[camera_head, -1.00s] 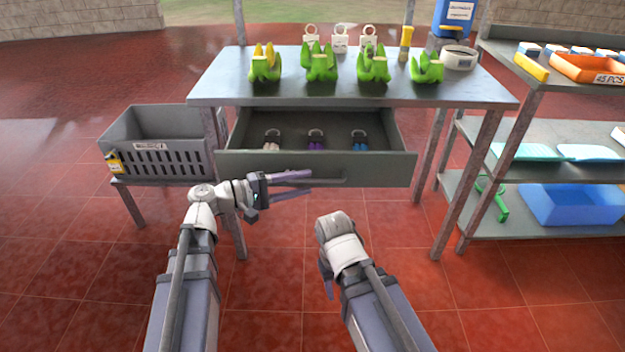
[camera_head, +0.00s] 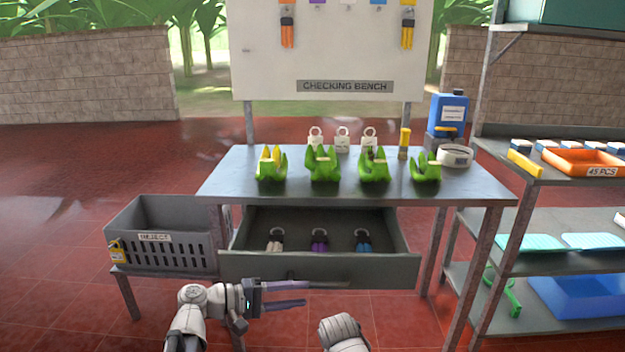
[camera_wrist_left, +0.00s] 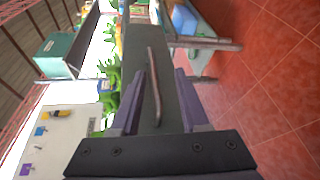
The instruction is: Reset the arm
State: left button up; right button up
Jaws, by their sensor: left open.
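My left gripper (camera_head: 304,294) is open in front of the lower edge of the open grey drawer (camera_head: 395,270), with its purple fingers pointing right. In the left wrist view the fingers (camera_wrist_left: 158,85) are apart, and the drawer's bar handle (camera_wrist_left: 153,85) lies between them in the picture. I cannot tell whether they touch it. Nothing is held. Of my right arm, only the white wrist part (camera_head: 343,335) shows at the bottom edge; its gripper is out of view.
A grey reject crate (camera_head: 190,250) stands left. A shelf with an orange tray (camera_head: 575,162) and blue bin (camera_head: 575,300) is right. A checking board (camera_head: 330,50) stands behind.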

pick_arm(q)
jog(key=s+d+r+m+g+y+p, duration=0.3)
jog(key=s+d+m+g+y+p, duration=0.35)
jog(key=p, duration=0.75)
jog(key=s+a+r+m+t+y+p, duration=0.1)
jog(key=s+a+r+m+y+p, duration=0.2)
jog(key=s+a+r+y+p, duration=0.4)
jog(key=y+p, duration=0.3)
jog(key=p, duration=0.3)
jog(key=shift+r, duration=0.35)
jog(key=shift+s, duration=0.1)
